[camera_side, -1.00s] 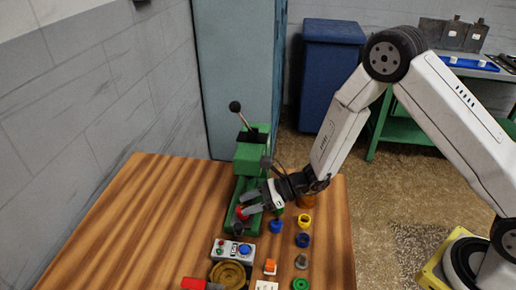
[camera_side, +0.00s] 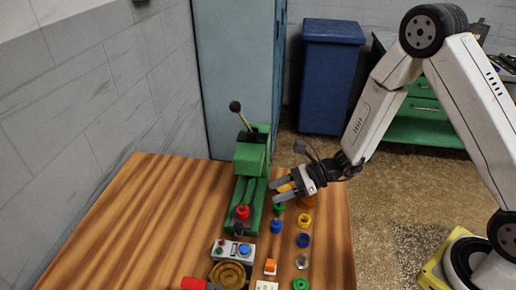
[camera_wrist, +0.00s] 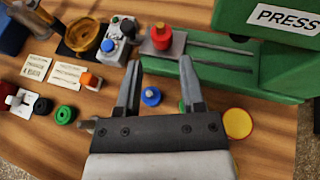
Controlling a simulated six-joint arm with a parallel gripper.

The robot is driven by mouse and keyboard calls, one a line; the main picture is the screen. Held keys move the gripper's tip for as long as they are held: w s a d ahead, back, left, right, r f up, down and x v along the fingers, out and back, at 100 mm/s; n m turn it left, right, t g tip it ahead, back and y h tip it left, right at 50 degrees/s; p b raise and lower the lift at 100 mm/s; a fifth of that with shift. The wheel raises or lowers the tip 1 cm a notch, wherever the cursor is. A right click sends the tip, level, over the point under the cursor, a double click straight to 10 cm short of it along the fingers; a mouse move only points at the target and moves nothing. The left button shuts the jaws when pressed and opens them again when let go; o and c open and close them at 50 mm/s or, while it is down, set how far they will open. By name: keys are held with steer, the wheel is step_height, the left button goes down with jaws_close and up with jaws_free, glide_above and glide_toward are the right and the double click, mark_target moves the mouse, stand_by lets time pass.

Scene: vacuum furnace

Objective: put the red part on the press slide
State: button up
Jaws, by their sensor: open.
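The red part (camera_side: 242,212) stands on the slide at the near end of the green press (camera_side: 250,155). In the wrist view the red part (camera_wrist: 161,36) sits upright on the grey slide block (camera_wrist: 165,50), left of the rails. My gripper (camera_side: 280,190) is open and empty, to the right of the press and apart from the red part. In the wrist view its two fingers (camera_wrist: 160,85) are spread, with a blue part (camera_wrist: 151,96) showing between them below.
Several small coloured parts stand right of the press, among them a yellow one (camera_side: 304,220) and a dark blue one (camera_side: 303,240). A button box (camera_side: 233,250) and a round brown dish (camera_side: 229,274) lie in front. The table's left side (camera_side: 150,220) is clear.

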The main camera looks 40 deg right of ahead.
steer(key=shift+v, duration=1.9)
steer(key=shift+s, duration=0.1)
steer(key=s+d+r+n+g+h, duration=0.1)
steer(key=s+n+g+h, duration=0.5)
steer(key=s+n, duration=0.45)
steer(key=d+r+n+t+h, duration=0.2)
steer(key=d+r+n+h, duration=0.2)
steer(key=n, duration=0.9)
steer(key=d+h, duration=0.2)
steer(key=d, duration=0.1)
steer(key=shift+s+d+r, duration=0.25)
steer(key=shift+d+r, duration=0.05)
steer(key=shift+r, duration=0.05)
